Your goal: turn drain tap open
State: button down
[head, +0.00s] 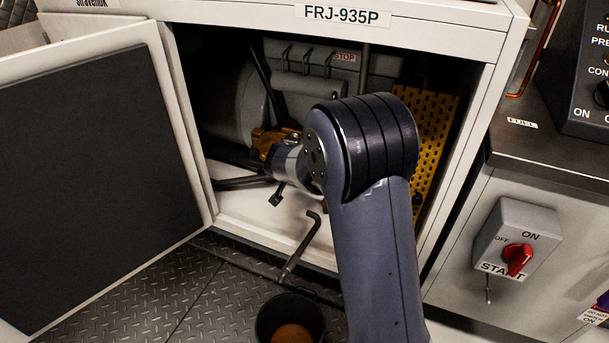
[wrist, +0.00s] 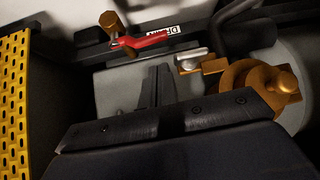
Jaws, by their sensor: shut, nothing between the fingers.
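The drain tap shows in the wrist view as a red lever (wrist: 140,40) on a brass body (wrist: 113,24). The lever lies roughly level in the picture, beside a white label (wrist: 163,31) that appears turned over. My gripper (wrist: 158,82) is shut and empty. Its dark fingertips appear just below the lever in the wrist view; a gap shows between them in the picture, but I cannot tell the depth. In the head view my arm reaches into the open cabinet and hides the red lever and my fingertips.
Brass fittings (wrist: 262,82) stand right of my fingers in the wrist view. A yellow perforated panel (head: 430,125) lines the cabinet's right side. The open door (head: 95,180) is at left. A bent pipe (head: 300,246) hangs above a dark bucket (head: 262,320). A red switch (head: 518,259) is at right.

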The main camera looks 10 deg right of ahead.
jog(key=b+x, duration=0.1)
jog(key=x, duration=0.7)
